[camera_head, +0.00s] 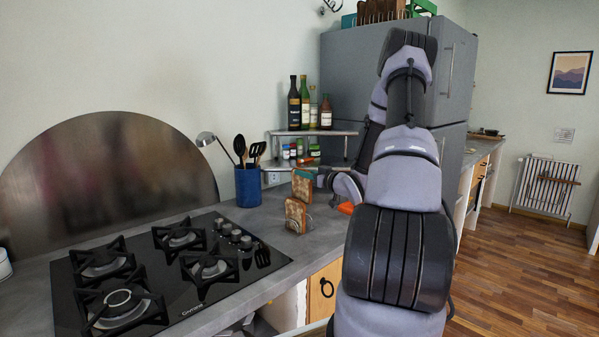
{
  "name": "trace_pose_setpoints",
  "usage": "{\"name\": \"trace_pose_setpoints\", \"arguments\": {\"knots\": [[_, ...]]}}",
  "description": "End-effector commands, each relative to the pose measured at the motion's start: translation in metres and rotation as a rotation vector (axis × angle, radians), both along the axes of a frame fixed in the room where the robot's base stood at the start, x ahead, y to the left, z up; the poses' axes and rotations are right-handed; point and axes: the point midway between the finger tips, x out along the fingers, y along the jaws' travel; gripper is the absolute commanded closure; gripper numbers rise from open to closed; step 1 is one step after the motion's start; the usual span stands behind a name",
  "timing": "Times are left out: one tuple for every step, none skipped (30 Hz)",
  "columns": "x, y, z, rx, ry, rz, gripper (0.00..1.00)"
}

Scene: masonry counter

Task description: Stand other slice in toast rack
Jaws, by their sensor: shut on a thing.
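One slice of toast (296,212) stands upright in the small wire toast rack (309,224) on the counter, right of the hob. The other slice (301,188) is just above and behind it, at the end of my gripper (317,181). My gripper is shut on this slice and comes in from the right. My arm hides most of the gripper, and the fingertips are small and hard to make out. I cannot tell whether the held slice touches the rack.
A blue utensil pot (248,187) stands behind and left of the rack. A black gas hob (165,270) fills the counter to the left. A small shelf (315,133) with bottles and jars stands behind. An orange object (346,208) lies right of the rack, partly hidden by my arm.

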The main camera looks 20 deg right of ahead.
Motion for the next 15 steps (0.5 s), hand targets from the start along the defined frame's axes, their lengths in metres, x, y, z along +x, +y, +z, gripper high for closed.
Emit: {"name": "trace_pose_setpoints", "arguments": {"knots": [[0.0, 0.0, -0.002, 0.0, 0.0, 0.0, 1.0], [0.0, 0.0, -0.004, 0.001, 0.0, 0.0, 1.0], [0.0, 0.0, -0.006, 0.001, 0.0, 0.0, 1.0], [0.0, 0.0, -0.008, 0.002, 0.001, 0.0, 1.0], [0.0, 0.0, -0.01, 0.002, 0.002, 0.0, 1.0], [0.0, 0.0, -0.013, 0.002, 0.002, 0.0, 1.0], [0.0, 0.0, -0.015, 0.002, 0.002, 0.0, 1.0], [0.0, 0.0, -0.017, 0.002, 0.002, 0.0, 1.0], [0.0, 0.0, -0.02, 0.002, 0.002, 0.0, 1.0], [0.0, 0.0, -0.022, 0.002, 0.001, 0.0, 1.0], [0.0, 0.0, -0.024, 0.002, 0.001, 0.0, 1.0], [0.0, 0.0, -0.027, 0.002, 0.001, 0.0, 1.0], [0.0, 0.0, -0.029, 0.002, 0.001, -0.001, 1.0], [0.0, 0.0, -0.031, 0.002, 0.002, -0.001, 1.0], [0.0, 0.0, -0.034, 0.002, 0.002, -0.001, 1.0]]}}
